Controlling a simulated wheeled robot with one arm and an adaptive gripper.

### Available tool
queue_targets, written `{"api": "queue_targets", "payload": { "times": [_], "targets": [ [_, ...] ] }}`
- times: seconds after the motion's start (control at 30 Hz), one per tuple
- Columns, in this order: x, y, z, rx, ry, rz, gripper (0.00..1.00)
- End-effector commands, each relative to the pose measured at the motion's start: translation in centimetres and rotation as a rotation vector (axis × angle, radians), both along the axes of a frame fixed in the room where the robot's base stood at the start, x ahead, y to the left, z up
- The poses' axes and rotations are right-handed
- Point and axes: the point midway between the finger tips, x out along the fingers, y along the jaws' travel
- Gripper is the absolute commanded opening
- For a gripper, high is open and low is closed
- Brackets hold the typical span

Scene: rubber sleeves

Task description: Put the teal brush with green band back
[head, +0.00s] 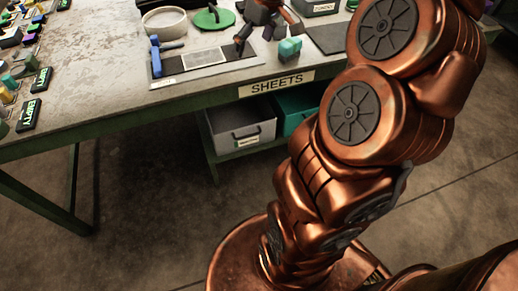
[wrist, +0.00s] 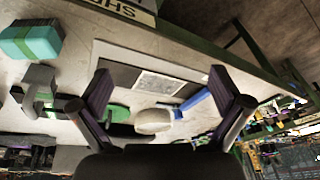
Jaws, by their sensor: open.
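The brush (head: 290,48) is a teal block with a green band. It stands on the bench near the front edge, above the SHEETS label, right of a dark mat. In the wrist view the brush (wrist: 30,40) is at the upper left, outside and apart from my fingers. My gripper (wrist: 160,75) is open, its two dark purple fingers wide apart with nothing held between them. It points toward the mat (wrist: 118,72) with a pale printed sheet. In the head view my gripper (head: 262,18) shows only partly at the top, near the brush.
A blue tool (head: 155,57) lies at the mat's left edge. A white ring (head: 165,22) and a green disc (head: 213,18) sit behind. A dark pad (head: 327,38) is right of the brush. Grey (head: 240,127) and teal (head: 287,118) bins are under the bench. EMPTY labels (head: 28,115) mark the left side.

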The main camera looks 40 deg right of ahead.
Motion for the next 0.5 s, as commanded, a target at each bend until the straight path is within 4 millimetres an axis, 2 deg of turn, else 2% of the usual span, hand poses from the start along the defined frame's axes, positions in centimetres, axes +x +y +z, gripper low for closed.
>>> {"api": "queue_targets", "payload": {
  "times": [0.03,0.1,0.17,0.2,0.33,0.5],
  "targets": [
    [-1.1,3.1,-0.3,0.0,0.031,0.026,1.0],
    [-2.8,6.6,-1.0,-0.001,0.081,0.04,1.0],
    [-4.6,9.4,-1.6,-0.005,0.123,0.046,1.0],
    [-6.0,11.0,-2.3,-0.009,0.156,0.046,1.0],
    [-11.0,15.3,-4.2,-0.033,0.254,0.029,1.0],
    [-18.2,18.4,-7.1,-0.08,0.379,-0.036,1.0]
  ]
}}
